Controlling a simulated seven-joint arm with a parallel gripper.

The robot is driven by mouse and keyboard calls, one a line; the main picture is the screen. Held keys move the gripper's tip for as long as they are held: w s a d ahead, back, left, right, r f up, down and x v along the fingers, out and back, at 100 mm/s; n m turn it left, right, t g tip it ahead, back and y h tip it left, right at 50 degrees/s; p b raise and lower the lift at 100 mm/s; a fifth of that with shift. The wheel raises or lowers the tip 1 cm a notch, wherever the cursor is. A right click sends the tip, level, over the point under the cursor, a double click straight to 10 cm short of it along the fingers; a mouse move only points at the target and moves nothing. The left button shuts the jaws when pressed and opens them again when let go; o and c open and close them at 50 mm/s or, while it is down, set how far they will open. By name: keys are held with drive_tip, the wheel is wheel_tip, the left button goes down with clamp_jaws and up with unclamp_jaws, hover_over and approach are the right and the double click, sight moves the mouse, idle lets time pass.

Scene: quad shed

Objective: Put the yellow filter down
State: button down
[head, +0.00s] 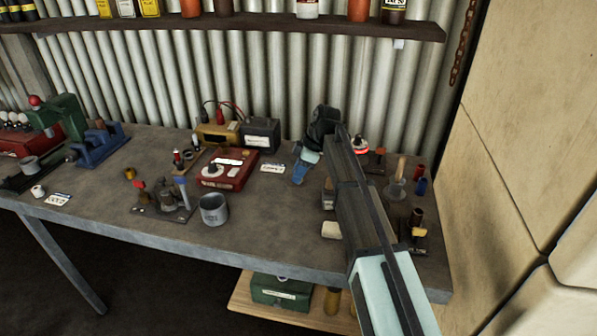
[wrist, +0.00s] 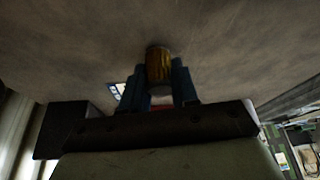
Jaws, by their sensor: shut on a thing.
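My gripper (head: 299,176) is over the grey workbench (head: 255,215), with its blue fingers pointing down. In the wrist view, the blue fingers (wrist: 160,88) are shut on the yellow filter (wrist: 159,66), a short brassy-yellow cylinder whose end sticks out past the fingertips. The filter cannot be made out in the head view. Bare bench surface lies beyond it in the wrist view. I cannot tell whether the filter touches the bench. A small white label card (head: 272,168) lies on the bench just left of my gripper, and a card also shows beside the fingers in the wrist view (wrist: 116,91).
Left of the gripper stand a red box (head: 227,170), a grey cup (head: 213,209), a dark battery-like box (head: 260,134) and a yellow-black charger (head: 217,134). Several small tools stand at the right end, near a plunger-like tool (head: 397,180). Bare bench lies in front of the gripper.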

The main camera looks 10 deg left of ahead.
drive_tip(key=c, duration=0.8)
unclamp_jaws()
drive_tip(key=shift+c, duration=0.2)
drive_tip(key=shift+r, duration=0.15)
drive_tip(key=v, duration=1.2)
